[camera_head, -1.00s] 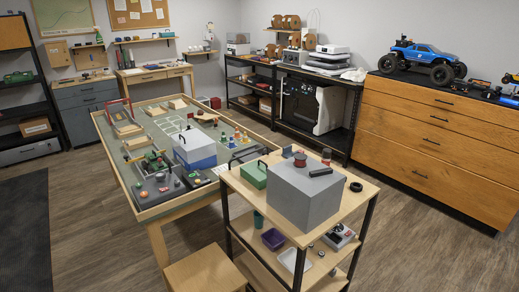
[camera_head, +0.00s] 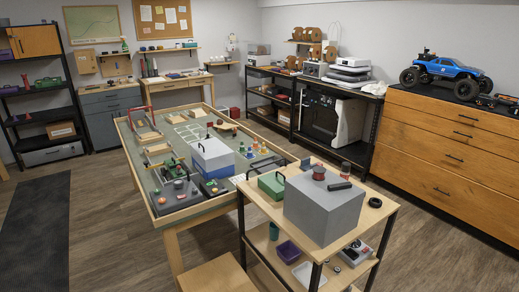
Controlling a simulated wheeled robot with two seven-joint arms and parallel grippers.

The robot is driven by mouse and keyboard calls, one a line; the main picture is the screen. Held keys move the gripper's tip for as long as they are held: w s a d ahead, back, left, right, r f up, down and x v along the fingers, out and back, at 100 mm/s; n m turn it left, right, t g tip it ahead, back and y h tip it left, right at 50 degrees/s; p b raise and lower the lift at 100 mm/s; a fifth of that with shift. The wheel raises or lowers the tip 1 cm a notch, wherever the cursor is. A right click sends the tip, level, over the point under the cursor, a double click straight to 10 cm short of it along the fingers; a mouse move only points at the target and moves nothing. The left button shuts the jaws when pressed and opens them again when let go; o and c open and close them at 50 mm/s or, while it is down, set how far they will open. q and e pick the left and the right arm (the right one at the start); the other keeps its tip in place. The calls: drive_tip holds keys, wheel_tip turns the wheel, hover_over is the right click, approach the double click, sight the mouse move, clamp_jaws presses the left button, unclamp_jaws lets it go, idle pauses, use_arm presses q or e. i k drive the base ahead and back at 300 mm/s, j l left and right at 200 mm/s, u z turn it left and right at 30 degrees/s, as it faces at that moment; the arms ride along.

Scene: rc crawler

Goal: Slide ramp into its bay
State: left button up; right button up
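A long framed table (camera_head: 232,204) with a green top and wooden rim stands in the middle of the room. Several pale wooden pieces lie on it: one at its near left part (camera_head: 158,149), one at its far middle (camera_head: 196,112) and one toward its right side (camera_head: 225,125). A red-framed piece (camera_head: 142,118) stands at the far left corner. I cannot tell at this size which piece is the ramp or which spot is its bay. White outlined rectangles (camera_head: 188,133) mark the table's middle. Neither of my grippers shows.
A cart (camera_head: 376,222) at the front right carries a large grey box (camera_head: 322,208) and a green box (camera_head: 271,185). Floor (camera_head: 115,225) is open left of the table.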

sight(203, 112)
drive_tip(key=i+l+z, duration=0.75)
drive_tip(key=l, duration=0.2)
drive_tip(key=i+l+z, duration=0.55)
drive_tip(key=i+z, duration=0.2)
drive_tip(key=i+l, duration=0.1)
drive_tip(key=i, duration=0.75)
drive_tip(key=i+l+z, duration=0.1)
drive_tip(key=i, duration=0.7)
drive_tip(key=i+j+u, duration=0.1)
drive_tip(key=i+u, duration=1.05)
drive_tip(key=i+l+u, duration=0.25)
drive_tip(key=u, duration=0.15)
drive_tip(key=i+j+u, duration=0.25)
drive_tip(key=i+u, duration=0.6)
drive_tip(key=i, duration=0.2)
drive_tip(key=i+l+u, duration=0.15)
drive_tip(key=i+u, duration=0.3)
drive_tip(key=i, duration=1.8)
drive_tip(key=i+u, duration=0.15)
drive_tip(key=i, duration=0.7)
drive_tip(key=i+l+u, duration=0.2)
drive_tip(key=i, duration=0.6)
drive_tip(key=j, duration=0.1)
